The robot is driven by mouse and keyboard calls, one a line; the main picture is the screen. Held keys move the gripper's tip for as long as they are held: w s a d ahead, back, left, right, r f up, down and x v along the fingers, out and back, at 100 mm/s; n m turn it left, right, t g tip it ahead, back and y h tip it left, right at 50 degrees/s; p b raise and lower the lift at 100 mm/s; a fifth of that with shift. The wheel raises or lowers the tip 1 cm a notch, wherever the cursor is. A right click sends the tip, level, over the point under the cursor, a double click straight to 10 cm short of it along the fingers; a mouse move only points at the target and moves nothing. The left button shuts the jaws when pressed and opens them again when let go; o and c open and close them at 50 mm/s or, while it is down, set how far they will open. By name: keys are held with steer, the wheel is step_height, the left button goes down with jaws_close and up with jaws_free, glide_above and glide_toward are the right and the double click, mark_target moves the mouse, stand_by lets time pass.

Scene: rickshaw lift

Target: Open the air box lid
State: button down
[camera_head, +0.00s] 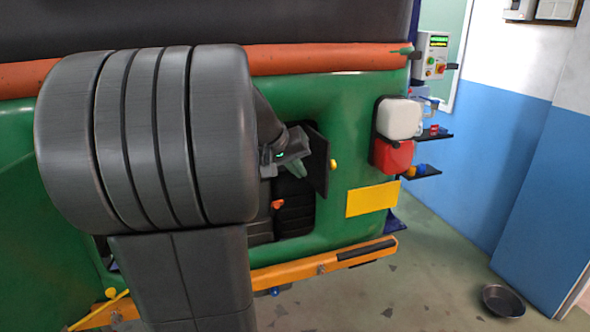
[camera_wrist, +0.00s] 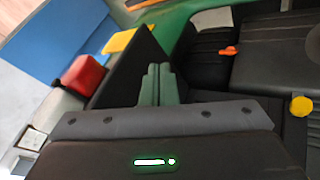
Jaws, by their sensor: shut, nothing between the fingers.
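A black ribbed box (camera_head: 294,218), which looks like the air box, sits inside the opening in the green rickshaw body. An orange knob (camera_head: 278,204) is on its front. In the wrist view, the box (camera_wrist: 205,62) and orange knob (camera_wrist: 230,50) are right of the fingers. I cannot tell for sure which part is the lid. My gripper (camera_head: 299,170) is shut and empty at the opening's upper part, above the box. In the wrist view, its fingertips (camera_wrist: 159,70) are together, close beside a dark panel (camera_wrist: 128,66). My arm hides the opening's left side.
The dark panel (camera_head: 318,160) stands out from the opening's right edge; a yellow knob (camera_head: 333,165) shows beside it. Another yellow knob (camera_wrist: 301,106) is at right in the wrist view.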

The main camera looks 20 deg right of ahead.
steer(key=s+v, duration=0.1)
steer(key=v, duration=0.9)
steer(key=shift+s+d+b, duration=0.15)
steer(key=shift+d+b, duration=0.25)
steer(key=shift+f, duration=0.1)
